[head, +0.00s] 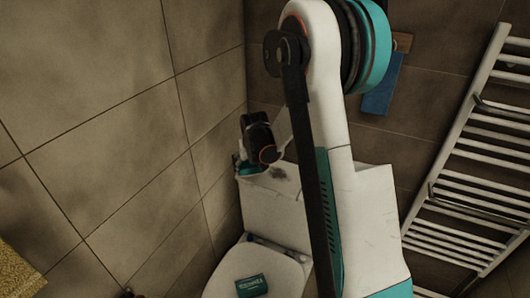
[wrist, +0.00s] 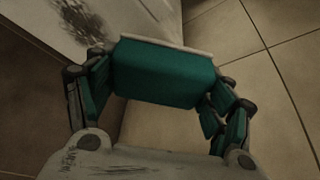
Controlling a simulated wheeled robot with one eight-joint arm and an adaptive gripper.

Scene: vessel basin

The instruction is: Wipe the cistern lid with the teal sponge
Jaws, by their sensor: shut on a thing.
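My gripper (wrist: 162,88) is shut on the teal sponge (wrist: 165,72), a teal block with a pale edge along its top, held between the two jointed fingers in the wrist view. A pale surface with dark smudges (wrist: 65,22) lies beyond it at upper left. In the head view the cistern lid (head: 290,181) is white with a dark smudge near its left part. The end of my arm is over its left end, where a small teal patch shows; I cannot tell whether that is the sponge. My arm hides the middle of the cistern. Contact between sponge and lid cannot be told.
A teal box with lettering (head: 252,286) lies on the closed toilet seat lid (head: 281,270). A blue cloth (head: 382,90) hangs on the back wall. A white towel radiator (head: 455,150) stands at right. Tiled wall (head: 110,110) closes the left. A yellow thing (head: 18,270) is at lower left.

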